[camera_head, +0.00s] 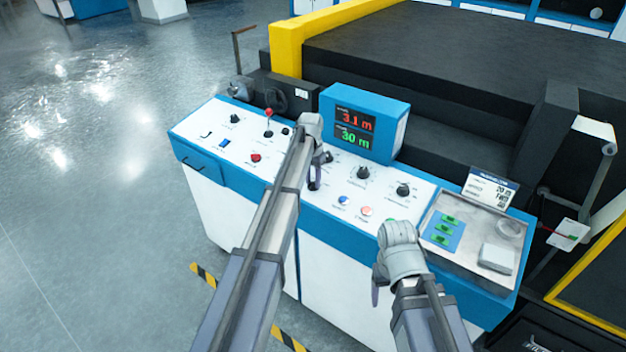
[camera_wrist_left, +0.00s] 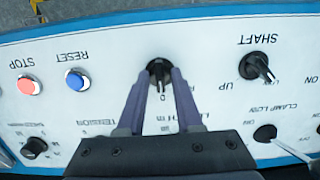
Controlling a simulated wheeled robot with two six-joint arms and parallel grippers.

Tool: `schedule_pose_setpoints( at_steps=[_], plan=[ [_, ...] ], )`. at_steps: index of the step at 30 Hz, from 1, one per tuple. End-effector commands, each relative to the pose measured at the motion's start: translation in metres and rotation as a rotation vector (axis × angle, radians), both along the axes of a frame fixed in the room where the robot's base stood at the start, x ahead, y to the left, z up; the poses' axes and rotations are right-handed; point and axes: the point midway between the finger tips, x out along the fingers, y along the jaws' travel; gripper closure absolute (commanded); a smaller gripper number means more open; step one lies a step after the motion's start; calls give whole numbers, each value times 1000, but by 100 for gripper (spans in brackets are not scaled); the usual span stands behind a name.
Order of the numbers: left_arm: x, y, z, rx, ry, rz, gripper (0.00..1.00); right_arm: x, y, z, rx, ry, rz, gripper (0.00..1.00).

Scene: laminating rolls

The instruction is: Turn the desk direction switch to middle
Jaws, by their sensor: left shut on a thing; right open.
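A black rotary switch (camera_wrist_left: 159,68) on the white desk panel sits between the fingertips of my left gripper (camera_wrist_left: 160,80) in the left wrist view. Its label is mostly covered by the fingers and readable only in part, so I cannot read its setting. In the head view my left gripper (camera_head: 315,183) reaches down to the middle of the desk panel and hides this switch. It is shut on the switch. My right gripper (camera_head: 379,283) is open and empty, in front of the desk's right part.
Nearby on the desk are the SHAFT knob (camera_wrist_left: 256,67), the CLAMP LOCK knob (camera_wrist_left: 265,133), the blue RESET button (camera_wrist_left: 76,79) and the red STOP button (camera_wrist_left: 29,86). A display box (camera_head: 362,122) stands behind the panel. A tray (camera_head: 440,212) is at right.

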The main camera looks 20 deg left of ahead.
Motion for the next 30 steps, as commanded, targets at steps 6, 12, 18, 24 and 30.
schedule_pose_setpoints(
  at_steps=[6, 12, 18, 24, 30],
  plan=[
    [0, 0, 0, 1, 0, -6, 100, 0, 0, 0, 0, 0, 0, 29],
    [0, 0, 0, 0, 0, -5, 65, 0, 0, 0, 0, 0, 0, 29],
    [0, 0, 0, 0, 0, -5, 56, 0, 0, 0, 0, 0, 0, 29],
    [0, 0, 2, 1, 0, -4, 56, 0, 0, 2, 0, 0, 0, 29],
    [-1, 0, 14, 1, 0, -4, 56, 0, 0, 14, 0, 0, 0, 29]
  ],
)
